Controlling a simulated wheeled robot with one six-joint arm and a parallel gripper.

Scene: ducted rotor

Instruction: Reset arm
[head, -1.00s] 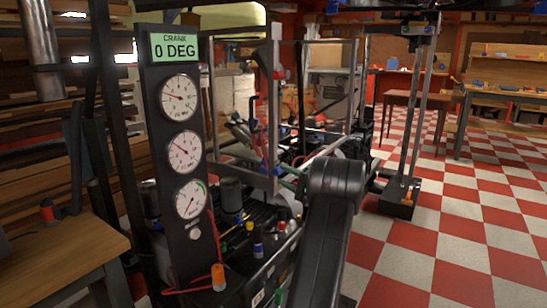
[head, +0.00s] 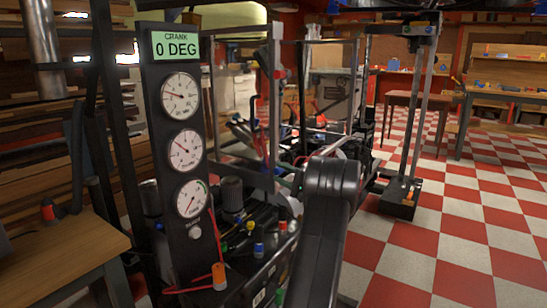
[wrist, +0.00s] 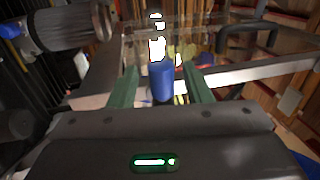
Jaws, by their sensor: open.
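My gripper (wrist: 161,88) shows in the wrist view with two green fingers spread apart. A blue cylinder (wrist: 161,80) shows in the gap between them, with visible space on both sides. I cannot tell how far beyond the fingertips it stands. My black arm (head: 332,200) rises at the lower middle of the head view, bent at its upper joint. The gripper itself cannot be made out in the head view.
A black gauge panel (head: 183,150) reading "CRANK 0 DEG" stands left of my arm. Small coloured caps, including a blue one (head: 259,250), sit on the dark rig beside it. A wooden table (head: 60,262) is at lower left. Checkered floor (head: 450,240) is open on the right.

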